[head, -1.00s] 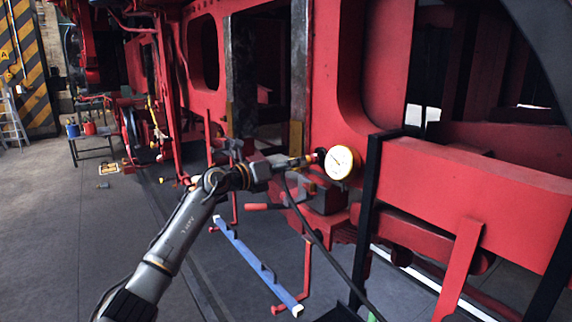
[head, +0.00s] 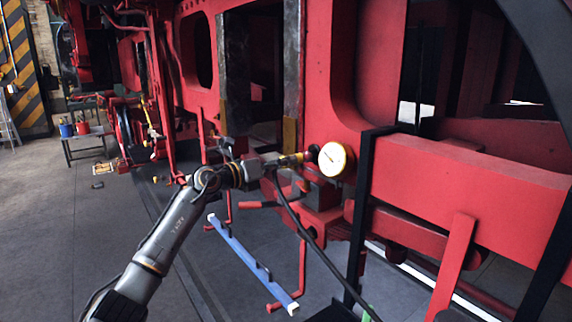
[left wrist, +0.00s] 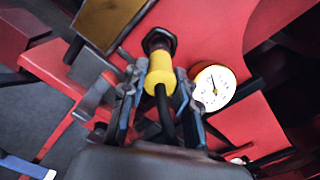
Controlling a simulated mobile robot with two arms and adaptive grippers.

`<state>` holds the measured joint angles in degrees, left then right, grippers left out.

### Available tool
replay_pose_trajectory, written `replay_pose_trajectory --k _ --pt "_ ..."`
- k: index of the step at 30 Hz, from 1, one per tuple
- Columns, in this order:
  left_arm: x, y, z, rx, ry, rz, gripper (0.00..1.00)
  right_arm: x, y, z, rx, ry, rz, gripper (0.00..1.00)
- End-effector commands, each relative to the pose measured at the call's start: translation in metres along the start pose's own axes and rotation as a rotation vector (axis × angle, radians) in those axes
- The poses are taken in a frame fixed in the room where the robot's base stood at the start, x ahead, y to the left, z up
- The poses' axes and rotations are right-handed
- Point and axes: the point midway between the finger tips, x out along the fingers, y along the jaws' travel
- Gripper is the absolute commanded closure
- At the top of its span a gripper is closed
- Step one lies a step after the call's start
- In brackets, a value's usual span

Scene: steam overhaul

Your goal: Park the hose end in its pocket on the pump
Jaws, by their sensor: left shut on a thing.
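My left gripper (head: 284,162) is shut on the yellow hose end (left wrist: 160,74), which sits between both fingers in the left wrist view. The hose end points at a black hex fitting (left wrist: 159,41) on the red frame. The two meet in the picture; I cannot tell whether they are coupled. A black hose (head: 306,230) hangs from the gripper and runs down to the lower right. A white dial gauge (head: 334,158) with a yellow rim is just right of the fitting. The pump and its pocket are not clearly identifiable. My right gripper is not in view.
The red locomotive frame (head: 470,175) fills the right side, with black uprights (head: 361,220) in front. A blue bar (head: 245,258) on red brackets lies below my arm. A small table (head: 88,136) with cans stands far left. The grey floor at left is mostly free.

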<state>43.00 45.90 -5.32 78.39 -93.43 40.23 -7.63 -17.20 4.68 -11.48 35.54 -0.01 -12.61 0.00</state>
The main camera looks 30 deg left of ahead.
Motion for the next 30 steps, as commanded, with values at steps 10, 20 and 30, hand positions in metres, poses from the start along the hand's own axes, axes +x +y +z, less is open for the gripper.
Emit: replay_pose_trajectory --k 10,20,30 --pt "-0.026 0.002 -0.002 0.002 0.002 0.003 1.0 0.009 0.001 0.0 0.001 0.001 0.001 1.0" --pt "-0.044 0.0 -0.001 0.001 0.002 0.001 1.0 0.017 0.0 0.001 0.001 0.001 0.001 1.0" --pt "-0.045 0.0 0.0 0.0 0.002 0.0 1.0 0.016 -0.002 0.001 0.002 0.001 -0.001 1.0"
